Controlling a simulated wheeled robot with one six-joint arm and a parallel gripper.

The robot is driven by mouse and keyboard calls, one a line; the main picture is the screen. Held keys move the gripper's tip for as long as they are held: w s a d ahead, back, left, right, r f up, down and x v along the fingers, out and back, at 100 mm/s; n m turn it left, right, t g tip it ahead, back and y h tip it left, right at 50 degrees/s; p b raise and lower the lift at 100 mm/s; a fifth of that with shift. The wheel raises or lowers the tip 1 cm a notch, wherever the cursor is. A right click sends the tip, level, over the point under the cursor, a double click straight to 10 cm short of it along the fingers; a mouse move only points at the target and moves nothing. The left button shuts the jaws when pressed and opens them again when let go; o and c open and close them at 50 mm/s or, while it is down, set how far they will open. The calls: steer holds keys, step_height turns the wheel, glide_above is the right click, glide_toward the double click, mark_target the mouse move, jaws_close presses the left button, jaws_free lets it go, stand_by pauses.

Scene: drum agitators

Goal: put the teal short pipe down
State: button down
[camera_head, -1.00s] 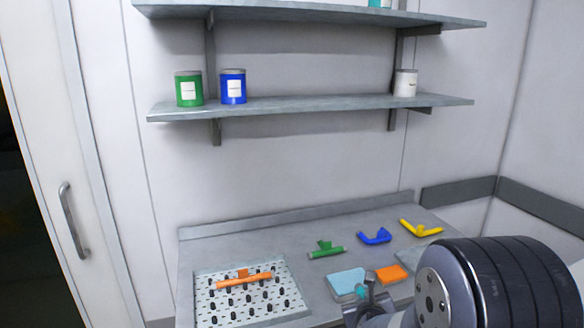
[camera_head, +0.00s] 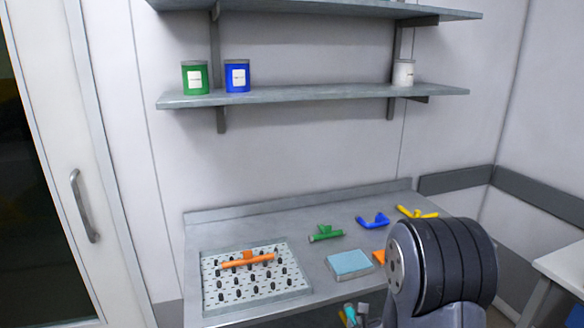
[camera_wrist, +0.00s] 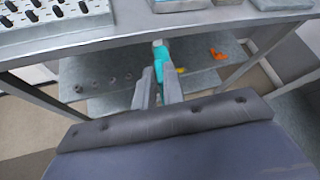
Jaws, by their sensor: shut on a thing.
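The teal short pipe (camera_wrist: 160,52) is held between the two fingers of my gripper (camera_wrist: 158,78) in the wrist view. Its upper end sticks out past the fingertips, and the fingers hide part of it. In the camera_head view my gripper (camera_head: 351,314) is at the bottom edge, in front of the worktable's front edge and mostly cut off. In the wrist view the pipe appears in front of a lower shelf (camera_wrist: 115,100) under the table. I cannot tell whether the pipe touches that shelf.
The worktable (camera_head: 300,270) carries a pegboard (camera_head: 225,300) with an orange pipe (camera_head: 255,260), a green pipe (camera_head: 325,233), a blue pipe (camera_head: 373,221), a yellow pipe (camera_head: 415,212) and a light-blue block (camera_head: 349,263). An orange piece (camera_wrist: 218,53) lies on the lower shelf. Table legs flank it.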

steer(key=s+f, duration=0.5)
steer(key=f, duration=0.1)
steer(key=shift+a+f, duration=0.3)
stand_by(0.4)
